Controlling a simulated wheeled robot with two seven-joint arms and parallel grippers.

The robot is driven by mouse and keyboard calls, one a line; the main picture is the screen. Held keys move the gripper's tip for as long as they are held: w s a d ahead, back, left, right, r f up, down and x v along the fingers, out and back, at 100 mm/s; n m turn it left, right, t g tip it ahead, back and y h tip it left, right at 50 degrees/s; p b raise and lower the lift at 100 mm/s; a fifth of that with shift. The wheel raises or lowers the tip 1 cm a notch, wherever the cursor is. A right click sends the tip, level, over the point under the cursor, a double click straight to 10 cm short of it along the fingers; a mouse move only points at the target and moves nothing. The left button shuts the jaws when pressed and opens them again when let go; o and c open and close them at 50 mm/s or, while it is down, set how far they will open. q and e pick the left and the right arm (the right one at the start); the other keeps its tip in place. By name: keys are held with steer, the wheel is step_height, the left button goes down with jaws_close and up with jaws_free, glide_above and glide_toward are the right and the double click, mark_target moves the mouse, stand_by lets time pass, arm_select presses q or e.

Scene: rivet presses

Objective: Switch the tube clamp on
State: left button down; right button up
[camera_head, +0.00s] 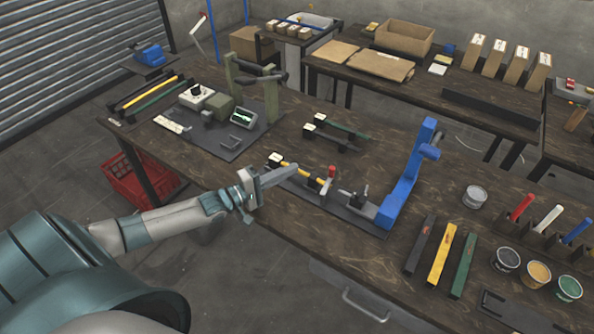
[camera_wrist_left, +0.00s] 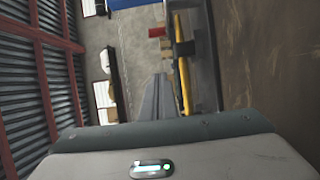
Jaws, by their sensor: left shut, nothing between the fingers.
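A yellow tube (camera_head: 306,177) lies in black holders on a dark base plate (camera_head: 345,212) near the front edge of the workbench. A small clamp with a red knob (camera_head: 332,171) stands upright by the tube's right end. My left gripper (camera_head: 294,170) is shut and empty, reaching over the tube's left part and partly covering it. In the left wrist view its closed fingers (camera_wrist_left: 158,97) lie beside the yellow tube (camera_wrist_left: 182,72), with a red part (camera_wrist_left: 156,32) beyond the tips. I cannot tell whether the gripper touches anything. My right gripper is not in view.
A tall blue press (camera_head: 402,182) stands at the plate's right end, with a grey fixture (camera_head: 356,199) before it. Black, yellow (camera_head: 441,254) and green bars lie to the right. Another fixture (camera_head: 238,118) with a display stands behind left.

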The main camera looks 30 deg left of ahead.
arm_select(q)
steer(key=v, duration=0.1)
steer(key=b+v, duration=0.1)
steer(key=v, duration=0.1)
steer(key=shift+s+a+f, duration=0.1)
steer(key=shift+s+a, duration=0.05)
steer(key=shift+a, duration=0.35)
steer(key=shift+s+a, duration=0.25)
steer(key=shift+s, duration=0.15)
steer(key=shift+s+a, duration=0.1)
steer(key=shift+a, duration=0.05)
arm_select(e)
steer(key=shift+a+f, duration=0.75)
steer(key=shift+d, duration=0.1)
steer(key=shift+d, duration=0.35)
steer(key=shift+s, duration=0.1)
